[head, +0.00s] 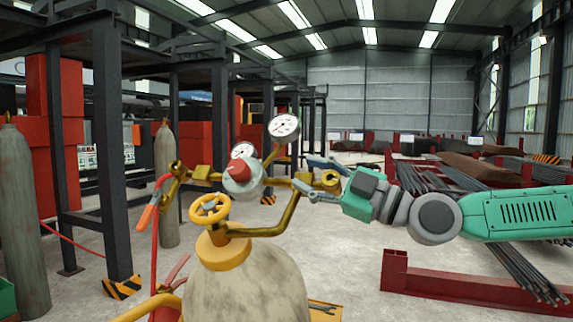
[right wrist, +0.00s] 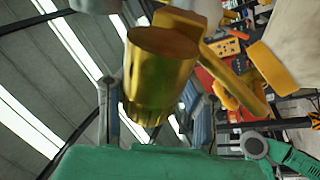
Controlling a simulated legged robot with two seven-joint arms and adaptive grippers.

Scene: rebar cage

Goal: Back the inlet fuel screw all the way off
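The gas cylinder (head: 230,285) stands in front of me with a yellow handwheel (head: 210,208) and a brass pipe leading to the regulator (head: 241,178). A brass inlet fitting (head: 331,178), which I take for the inlet fuel screw, sits at the right end of the regulator. My right gripper (head: 319,180) comes in from the right, its fingers spread above and below this fitting. In the right wrist view the brass fitting (right wrist: 158,72) shows large between the fingers; contact is not clear. My left gripper is not in view.
Two round gauges stand above the regulator, the larger one (head: 284,127) to the right. A red hose (head: 154,240) hangs at the left. Grey cylinders (head: 22,220) and dark steel posts stand further left. A red beam (head: 470,290) and rebar lie at the right.

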